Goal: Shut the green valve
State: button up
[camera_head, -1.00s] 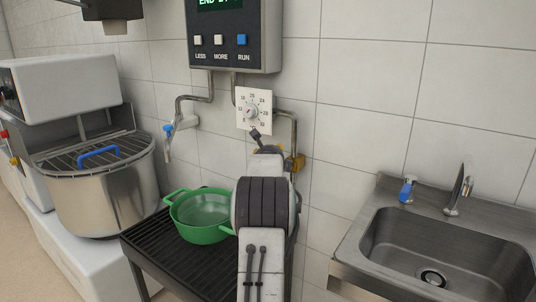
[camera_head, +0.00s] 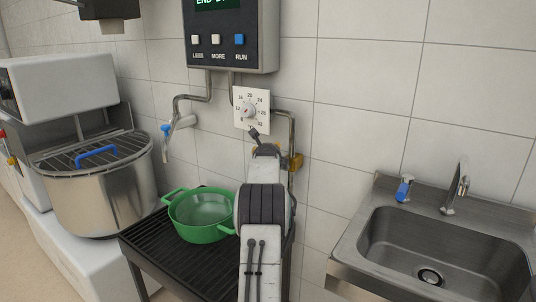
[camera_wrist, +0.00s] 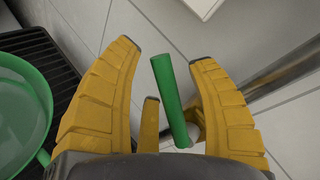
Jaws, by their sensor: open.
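The green valve shows in the wrist view as a slim straight green lever (camera_wrist: 170,95) with a pale round end at its base, beside a metal pipe. My gripper (camera_wrist: 163,52) has its yellow fingers spread, one on each side of the lever. The lever lies between them with a gap on both sides, nearer the right finger at its lower end. I cannot tell how deep it sits between the fingers. In the head view my gripper (camera_head: 296,162) is mostly hidden behind my arm, below the dial plate, and the valve's lever is hidden.
A green pot (camera_head: 203,232) stands on a black slatted stand (camera_head: 160,246) left of my arm. A dial plate (camera_head: 252,122) and pipes (camera_head: 291,135) are on the wall above. A blue-handled tap (camera_head: 168,140) is to the left, a sink (camera_head: 375,240) to the right.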

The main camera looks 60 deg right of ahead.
grip_shut()
dwell(0.3)
